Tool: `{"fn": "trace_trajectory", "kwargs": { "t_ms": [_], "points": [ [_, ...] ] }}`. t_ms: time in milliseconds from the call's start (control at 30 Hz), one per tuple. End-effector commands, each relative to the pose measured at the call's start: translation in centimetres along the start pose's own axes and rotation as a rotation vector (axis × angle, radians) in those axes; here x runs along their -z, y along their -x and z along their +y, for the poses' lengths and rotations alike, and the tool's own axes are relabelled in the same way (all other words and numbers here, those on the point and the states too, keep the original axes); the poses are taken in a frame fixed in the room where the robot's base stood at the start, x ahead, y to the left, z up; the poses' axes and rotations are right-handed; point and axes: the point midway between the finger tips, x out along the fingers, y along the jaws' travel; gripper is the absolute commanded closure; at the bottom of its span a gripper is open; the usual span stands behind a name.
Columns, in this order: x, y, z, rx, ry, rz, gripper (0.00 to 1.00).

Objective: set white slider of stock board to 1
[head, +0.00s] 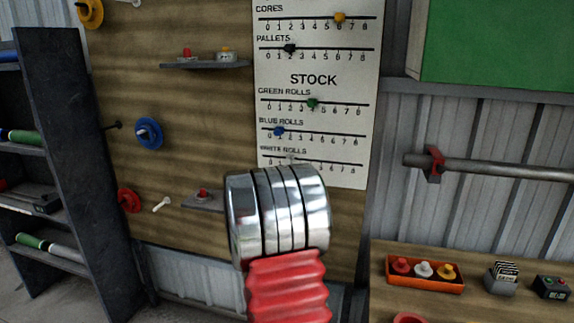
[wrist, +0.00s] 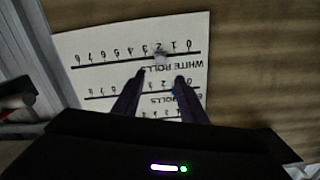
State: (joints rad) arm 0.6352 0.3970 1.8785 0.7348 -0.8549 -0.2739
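The stock board (head: 320,80) is a white panel on the wooden wall, and it fills the middle of the wrist view upside down (wrist: 100,55). Its white slider (wrist: 160,58) sits on the white rolls line at about the 2. My gripper (wrist: 160,76) is open and empty, with its two dark fingertips apart just short of that line. The white slider shows between and just beyond the tips; I see no contact. In the head view my silver and red arm hides the gripper and covers part of the lowest row.
The blue slider (head: 279,131) is one row above, close to a finger in the wrist view. The green slider (head: 312,103), black slider (head: 290,48) and orange slider (head: 340,17) are higher. A small shelf (head: 203,201) is left of my arm. A pipe (head: 500,168) runs at right.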

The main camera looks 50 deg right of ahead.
Motion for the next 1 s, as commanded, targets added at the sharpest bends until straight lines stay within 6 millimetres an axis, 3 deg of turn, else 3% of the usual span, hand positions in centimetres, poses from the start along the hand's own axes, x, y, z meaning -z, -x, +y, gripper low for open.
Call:
{"fn": "trace_trajectory", "kwargs": {
  "t_ms": [367,1000],
  "points": [
    [-0.1,-1.4,-0.1,0.002,0.001,-0.002,0.62],
    [-0.1,-9.6,-0.1,0.001,0.000,-0.002,0.62]
  ]
}}
